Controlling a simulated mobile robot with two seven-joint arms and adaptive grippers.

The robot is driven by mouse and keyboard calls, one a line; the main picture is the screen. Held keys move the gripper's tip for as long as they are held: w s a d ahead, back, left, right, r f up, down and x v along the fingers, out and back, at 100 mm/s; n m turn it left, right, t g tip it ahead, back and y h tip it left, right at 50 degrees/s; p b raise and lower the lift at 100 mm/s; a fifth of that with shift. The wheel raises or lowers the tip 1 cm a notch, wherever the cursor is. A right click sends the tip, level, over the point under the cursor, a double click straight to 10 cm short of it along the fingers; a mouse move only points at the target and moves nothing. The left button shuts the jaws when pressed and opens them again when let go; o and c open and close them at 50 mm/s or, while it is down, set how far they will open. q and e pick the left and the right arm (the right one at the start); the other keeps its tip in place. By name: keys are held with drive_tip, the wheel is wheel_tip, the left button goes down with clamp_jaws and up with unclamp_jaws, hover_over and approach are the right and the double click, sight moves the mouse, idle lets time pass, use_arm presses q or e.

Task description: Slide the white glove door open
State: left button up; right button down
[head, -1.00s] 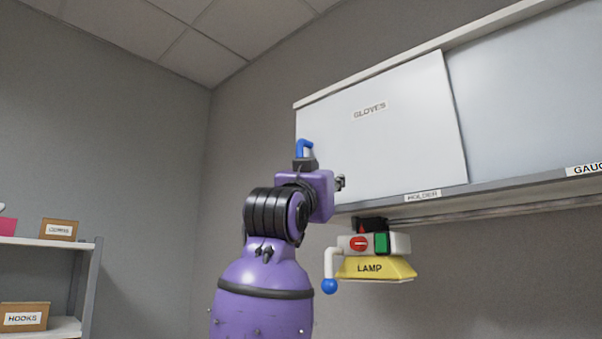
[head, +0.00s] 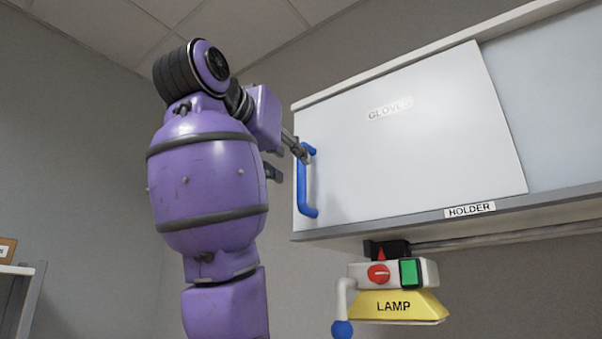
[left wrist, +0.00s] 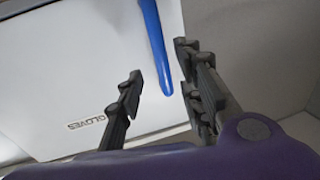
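The white glove door (head: 410,140), labelled GLOVES, is a flat panel at the front of the wall cabinet. A blue bar handle (head: 302,190) stands upright at its left edge. The door also shows in the left wrist view (left wrist: 60,80). My left gripper (head: 286,161) is at the upper part of the handle, one finger by its top and the other to its left. In the left wrist view, the gripper (left wrist: 158,82) is open, with the blue handle (left wrist: 153,40) showing between its spread fingers. I cannot tell whether a finger touches it. My right gripper is out of view.
A second pale panel (head: 555,100) lies right of the glove door. The cabinet's bottom ledge (head: 400,222) carries a HOLDER label. Below it hangs a yellow LAMP unit (head: 395,305) with red and green buttons. A shelf (head: 15,270) stands at far left.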

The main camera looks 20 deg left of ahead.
sight(301, 169)
use_arm(q)
drive_tip(key=w, duration=0.6)
drive_tip(key=shift+w+d+f, duration=0.15)
drive_tip(key=shift+w+d, duration=0.1)
drive_tip(key=shift+w, duration=0.1)
drive_tip(key=shift+d, duration=0.1)
drive_tip(key=shift+s+d, duration=0.15)
drive_tip(key=shift+w, duration=0.2)
drive_tip(key=c, duration=0.5)
clamp_jaws()
